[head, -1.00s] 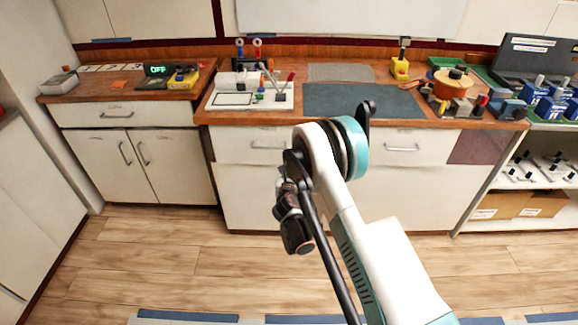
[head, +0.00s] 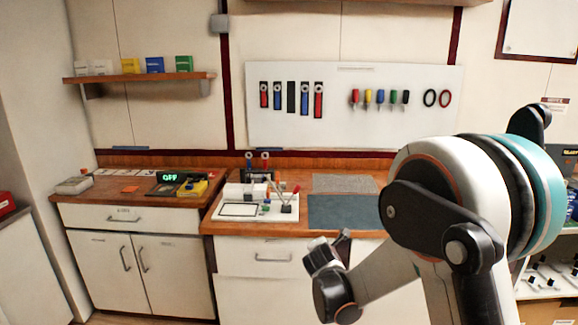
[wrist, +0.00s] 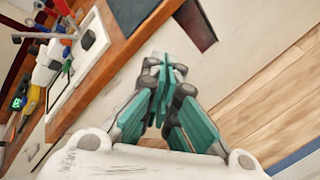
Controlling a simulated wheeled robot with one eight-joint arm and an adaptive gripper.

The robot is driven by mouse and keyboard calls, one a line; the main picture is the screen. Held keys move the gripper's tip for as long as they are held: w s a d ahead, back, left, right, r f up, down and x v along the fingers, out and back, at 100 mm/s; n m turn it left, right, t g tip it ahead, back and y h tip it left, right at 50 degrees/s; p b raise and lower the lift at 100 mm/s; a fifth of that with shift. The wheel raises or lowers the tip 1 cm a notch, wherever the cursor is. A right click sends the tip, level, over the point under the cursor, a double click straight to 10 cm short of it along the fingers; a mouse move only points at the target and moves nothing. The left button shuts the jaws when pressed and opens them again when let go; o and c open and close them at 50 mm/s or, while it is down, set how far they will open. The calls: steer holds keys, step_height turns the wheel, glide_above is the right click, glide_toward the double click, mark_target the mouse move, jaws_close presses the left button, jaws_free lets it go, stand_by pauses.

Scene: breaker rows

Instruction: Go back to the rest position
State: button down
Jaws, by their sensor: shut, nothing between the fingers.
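My gripper (wrist: 163,75) shows in the wrist view with its teal fingers closed together and nothing between them. It hangs in the air in front of the workbench, over the floor side of the bench edge. In the head view my folded arm fills the right side; the fingers are hidden there. A white tray of small parts (head: 262,210) and a dark mat (head: 340,212) lie on the bench, apart from my gripper.
A left counter (head: 120,190) carries a display reading OFF (head: 170,177). A wall shelf (head: 140,77) holds small boxes. A white wall panel (head: 335,125) holds several tools. The wooden floor (wrist: 260,75) below my gripper looks clear.

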steer(key=s+d+r+m+g, duration=0.1)
steer(key=s+d+r+m, duration=0.4)
steer(key=s, duration=0.4)
steer(key=s+d+r+m+g, duration=0.1)
steer(key=s+d+r+m, duration=0.2)
steer(key=s+r+m, duration=0.5)
steer(key=s+d+f+m+g+y, duration=0.1)
steer(key=s+m, duration=0.9)
steer(key=s, duration=1.4)
steer(key=shift+f+g+y, duration=0.4)
steer(key=shift+f+g, duration=0.05)
steer(key=shift+g, duration=0.45)
steer(key=shift+s, duration=0.1)
